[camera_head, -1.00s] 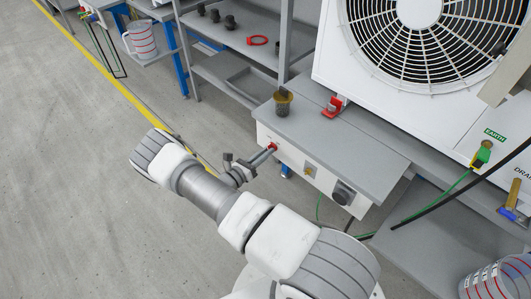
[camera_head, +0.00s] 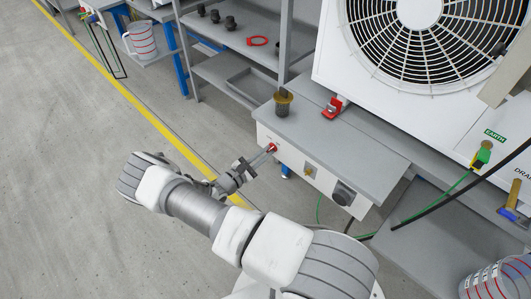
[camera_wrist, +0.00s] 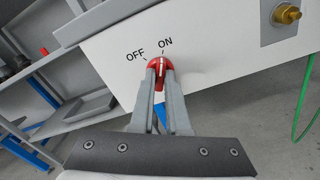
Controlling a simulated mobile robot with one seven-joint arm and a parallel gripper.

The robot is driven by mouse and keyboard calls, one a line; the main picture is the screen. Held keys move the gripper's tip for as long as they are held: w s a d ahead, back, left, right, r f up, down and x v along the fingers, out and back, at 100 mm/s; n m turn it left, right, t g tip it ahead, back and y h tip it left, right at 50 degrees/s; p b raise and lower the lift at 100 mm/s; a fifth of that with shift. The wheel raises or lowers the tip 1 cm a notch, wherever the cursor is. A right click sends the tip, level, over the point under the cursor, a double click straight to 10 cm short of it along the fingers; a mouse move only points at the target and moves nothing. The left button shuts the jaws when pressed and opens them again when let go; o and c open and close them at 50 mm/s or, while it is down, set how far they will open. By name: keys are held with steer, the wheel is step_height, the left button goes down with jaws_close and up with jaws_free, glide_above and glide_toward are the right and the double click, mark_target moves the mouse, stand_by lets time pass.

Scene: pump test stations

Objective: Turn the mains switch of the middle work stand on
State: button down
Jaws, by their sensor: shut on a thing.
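The mains switch is a red rotary knob (camera_wrist: 160,69) on the white front panel of the work stand. The words OFF and ON are printed above it, OFF to the left and ON to the right. The white line on the knob points up toward the ON mark. My gripper (camera_wrist: 160,80) is shut on the knob, one finger at each side, and hides its lower part. In the head view the red switch (camera_head: 272,147) shows at the left end of the panel, with my gripper (camera_head: 268,152) reaching it from the lower left.
The grey stand top (camera_head: 325,140) carries a dark and brass fitting (camera_head: 283,102) and a red item (camera_head: 334,107). A brass fitting (camera_wrist: 287,14) and a dark knob (camera_head: 343,192) sit farther right on the panel. A large fan unit (camera_head: 420,50) stands behind. The floor at left is free.

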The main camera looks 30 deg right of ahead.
steer(key=shift+m, duration=0.4)
steer(key=c, duration=0.9)
jaws_free()
steer(key=shift+a, duration=0.1)
steer(key=p+v, duration=0.2)
steer(key=v, duration=1.5)
steer(key=shift+a+p, duration=0.15)
steer(key=shift+p, duration=0.15)
